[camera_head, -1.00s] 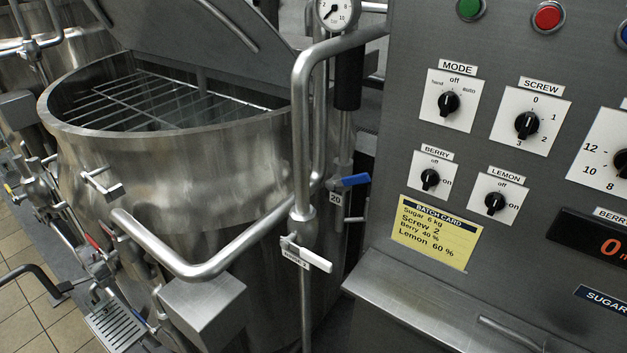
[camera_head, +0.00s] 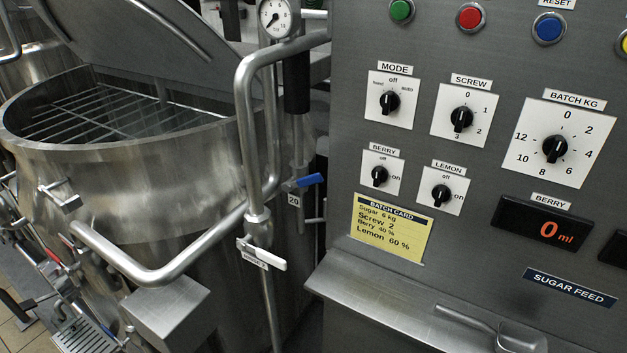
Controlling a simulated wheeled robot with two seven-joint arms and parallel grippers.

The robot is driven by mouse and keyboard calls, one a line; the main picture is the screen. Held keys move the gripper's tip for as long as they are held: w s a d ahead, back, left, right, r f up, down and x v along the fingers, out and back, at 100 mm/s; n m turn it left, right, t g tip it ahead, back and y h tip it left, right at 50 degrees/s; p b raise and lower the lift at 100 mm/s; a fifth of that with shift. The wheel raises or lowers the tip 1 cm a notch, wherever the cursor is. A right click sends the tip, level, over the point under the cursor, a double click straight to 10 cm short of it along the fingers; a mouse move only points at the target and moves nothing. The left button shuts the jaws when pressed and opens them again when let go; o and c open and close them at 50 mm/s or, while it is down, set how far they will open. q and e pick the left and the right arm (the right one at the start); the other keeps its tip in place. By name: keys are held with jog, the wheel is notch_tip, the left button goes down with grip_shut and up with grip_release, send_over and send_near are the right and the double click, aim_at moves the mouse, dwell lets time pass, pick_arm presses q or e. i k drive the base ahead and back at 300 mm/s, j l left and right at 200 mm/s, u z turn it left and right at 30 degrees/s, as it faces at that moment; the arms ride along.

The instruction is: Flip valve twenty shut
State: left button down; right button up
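The lever sticks out to the right, roughly across the pipe and tilted slightly up. It sits behind and right of a thicker steel pipe, in the gap left of the control panel. A white-handled valve (camera_head: 263,254) with its own label is lower on the thicker pipe. Neither of my grippers is in view.
A grey control panel (camera_head: 480,45) with knobs fills the right side. A steel ledge (camera_head: 380,300) juts out below it, with a scoop (camera_head: 520,337) on it. An open steel kettle (camera_head: 120,175) stands left, with a bent pipe (camera_head: 160,275) in front of it.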

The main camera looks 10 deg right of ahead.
aim_at(309, 180)
jog(key=k+l+u, duration=0.2)
jog(key=l, duration=0.2)
jog(key=k+l+u, duration=0.2)
jog(key=l, duration=0.2)
jog(key=k+l+u, duration=0.2)
jog(key=k+l, duration=0.05)
jog(key=l, duration=0.1)
